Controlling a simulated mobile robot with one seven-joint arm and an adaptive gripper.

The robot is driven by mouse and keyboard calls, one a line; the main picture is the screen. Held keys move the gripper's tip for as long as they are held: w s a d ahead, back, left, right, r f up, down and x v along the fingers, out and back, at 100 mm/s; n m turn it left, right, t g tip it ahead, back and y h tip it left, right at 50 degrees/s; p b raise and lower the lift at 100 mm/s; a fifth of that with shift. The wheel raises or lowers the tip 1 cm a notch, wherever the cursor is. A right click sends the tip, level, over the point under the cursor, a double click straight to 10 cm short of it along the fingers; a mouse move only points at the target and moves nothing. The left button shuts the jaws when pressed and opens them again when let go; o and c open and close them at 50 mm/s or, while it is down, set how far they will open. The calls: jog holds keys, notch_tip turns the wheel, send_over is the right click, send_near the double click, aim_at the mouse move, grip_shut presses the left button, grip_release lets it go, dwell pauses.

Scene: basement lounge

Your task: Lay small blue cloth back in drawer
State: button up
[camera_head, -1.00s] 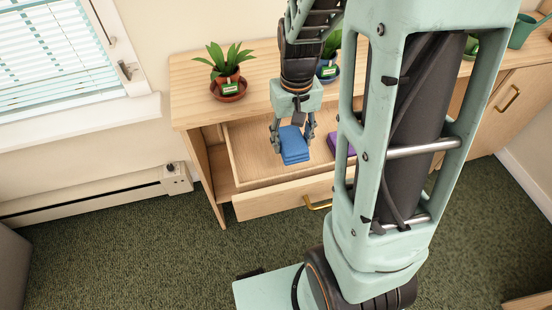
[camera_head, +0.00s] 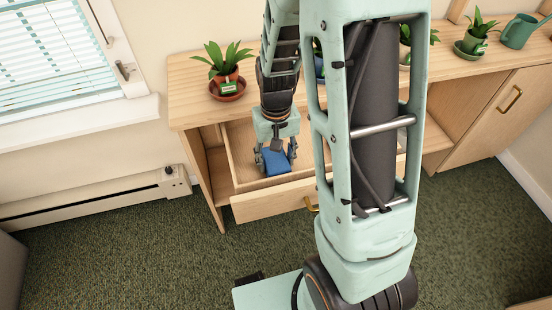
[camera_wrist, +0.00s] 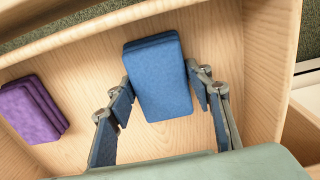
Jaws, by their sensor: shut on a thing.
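The small blue cloth (camera_head: 278,161) is a folded stack inside the outline of the open drawer (camera_head: 265,204). My gripper (camera_head: 275,156) points down into the drawer and is shut on the cloth. In the wrist view the cloth (camera_wrist: 157,80) lies between the two fingers, which meet its left and right edges. Bare wooden drawer floor (camera_wrist: 85,75) shows around it. I cannot tell whether the cloth touches the floor. A purple folded cloth (camera_wrist: 33,108) lies in the drawer to the left in the wrist view; my arm hides it in the head view.
The drawer walls (camera_wrist: 268,70) stand close around my gripper. The wooden cabinet top (camera_head: 190,70) above bears a potted plant (camera_head: 226,70), more plants and a green watering can (camera_head: 521,31). A heater (camera_head: 90,203) runs along the left wall.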

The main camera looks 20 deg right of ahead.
aim_at(276, 160)
jog(key=o, duration=1)
jog(key=shift+r, duration=0.1)
notch_tip(276, 160, up, 12)
jog(key=p, duration=0.3)
